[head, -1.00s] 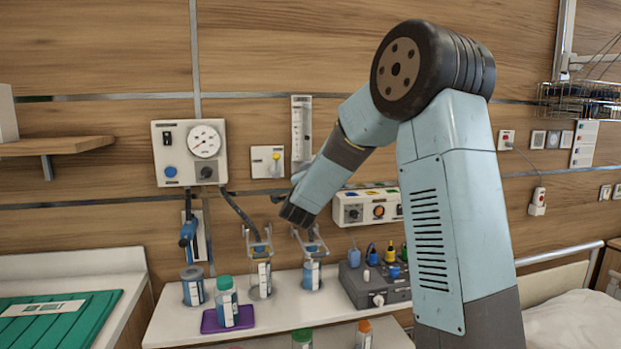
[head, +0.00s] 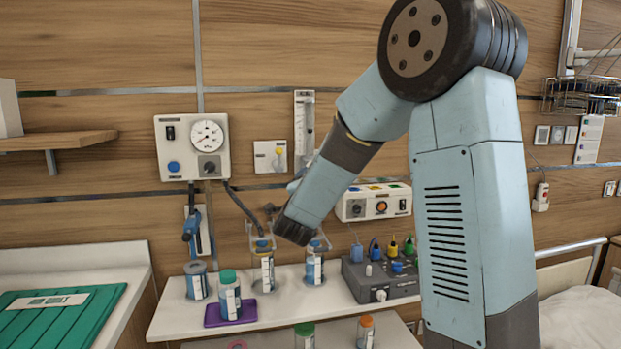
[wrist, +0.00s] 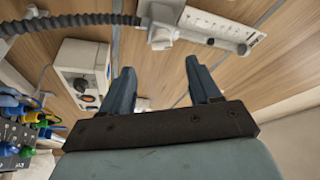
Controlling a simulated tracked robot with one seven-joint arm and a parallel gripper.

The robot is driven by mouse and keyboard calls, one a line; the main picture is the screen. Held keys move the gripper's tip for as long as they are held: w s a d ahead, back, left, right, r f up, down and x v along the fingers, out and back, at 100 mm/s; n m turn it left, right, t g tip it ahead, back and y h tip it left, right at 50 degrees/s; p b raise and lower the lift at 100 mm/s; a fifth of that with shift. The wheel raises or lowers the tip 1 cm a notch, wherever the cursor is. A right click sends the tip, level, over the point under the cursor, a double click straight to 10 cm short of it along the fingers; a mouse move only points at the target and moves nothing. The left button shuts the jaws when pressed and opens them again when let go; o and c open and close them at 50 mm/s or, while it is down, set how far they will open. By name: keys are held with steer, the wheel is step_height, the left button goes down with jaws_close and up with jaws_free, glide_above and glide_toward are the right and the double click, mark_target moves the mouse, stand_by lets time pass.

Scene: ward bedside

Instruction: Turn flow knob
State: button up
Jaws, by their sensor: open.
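A clear flowmeter tube (head: 304,125) stands upright on the wall in the head view; my arm covers its lower end. In the wrist view the flowmeter (wrist: 215,24) lies across the top, and a grey rounded fitting at its left end (wrist: 160,38) seems to be its knob, beside a ribbed black hose. My gripper (wrist: 160,64) is open, with two blue-grey fingers spread apart and nothing between them. The fitting shows beyond the fingertips, apart from them. In the head view my forearm slants down in front of the wall and mostly hides the gripper.
Bottles, including a green-capped one (head: 229,296), and a grey device (head: 380,278) stand on the shelf below.

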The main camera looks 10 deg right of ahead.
steer(key=shift+v, duration=2.5)
